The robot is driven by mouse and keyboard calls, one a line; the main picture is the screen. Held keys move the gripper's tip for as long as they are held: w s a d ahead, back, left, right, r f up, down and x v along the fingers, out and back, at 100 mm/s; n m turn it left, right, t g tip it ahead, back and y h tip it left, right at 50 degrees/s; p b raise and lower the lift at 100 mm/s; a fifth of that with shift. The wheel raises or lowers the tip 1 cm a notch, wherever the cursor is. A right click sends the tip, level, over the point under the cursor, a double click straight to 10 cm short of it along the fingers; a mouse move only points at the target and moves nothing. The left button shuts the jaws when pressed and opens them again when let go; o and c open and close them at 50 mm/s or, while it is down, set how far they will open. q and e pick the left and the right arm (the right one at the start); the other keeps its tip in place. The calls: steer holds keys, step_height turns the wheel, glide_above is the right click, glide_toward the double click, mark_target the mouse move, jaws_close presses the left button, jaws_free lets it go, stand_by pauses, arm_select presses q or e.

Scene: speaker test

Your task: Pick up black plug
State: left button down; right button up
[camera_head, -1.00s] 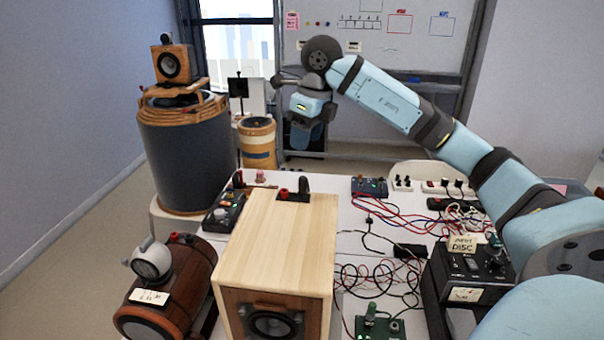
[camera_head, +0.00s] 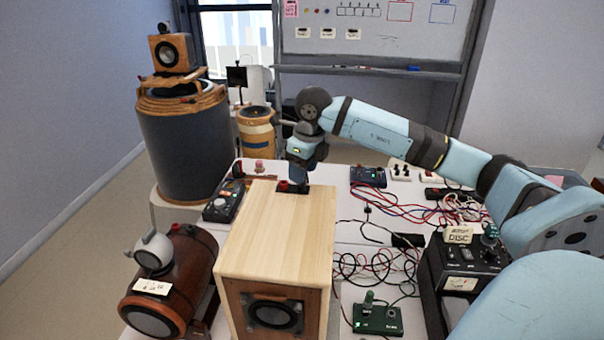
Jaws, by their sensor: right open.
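The light wooden speaker box (camera_head: 275,235) stands on the white table, with a dark terminal plate (camera_head: 293,190) near the back of its top. A red plug (camera_head: 283,186) sits at the left of that plate. The black plug is hidden behind my right gripper, at the right of the plate. My right gripper (camera_head: 298,178) is open and points down right over the plate. I cannot tell whether its fingers touch the black plug. My left gripper is not in view.
A brown cylindrical speaker (camera_head: 178,275) stands left of the box. Tangled red and black cables (camera_head: 375,265) lie to the right, with a green control box (camera_head: 377,318) in front. A black meter unit (camera_head: 462,270) stands farther right.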

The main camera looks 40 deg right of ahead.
steer(key=shift+w+f, duration=0.2)
steer(key=shift+f, duration=0.8)
steer(key=shift+c, duration=0.4)
jaws_close()
steer(key=shift+r, duration=0.1)
step_height(320, 180, up, 20)
steer(key=b, duration=0.1)
